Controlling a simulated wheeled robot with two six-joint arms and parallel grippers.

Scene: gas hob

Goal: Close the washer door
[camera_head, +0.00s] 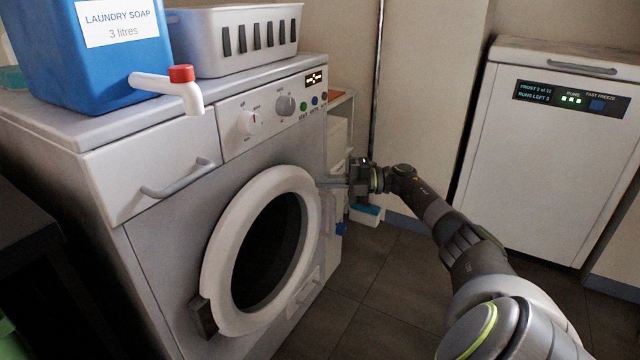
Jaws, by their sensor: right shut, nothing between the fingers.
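The washer (165,240) is white and stands at the left. Its round door has a white ring (222,238) around dark glass (268,250). The door lies against or very near the washer front; I cannot tell whether it is fully latched. A dark block (204,318) shows at the ring's lower left edge. My left gripper is not in view.
A blue laundry soap container (115,75) with a red-capped spout and a white basket (240,40) stand on the washer. A shelf unit (338,130) is behind my gripper. A white freezer (545,150) stands at the right. The tiled floor (370,290) between is clear.

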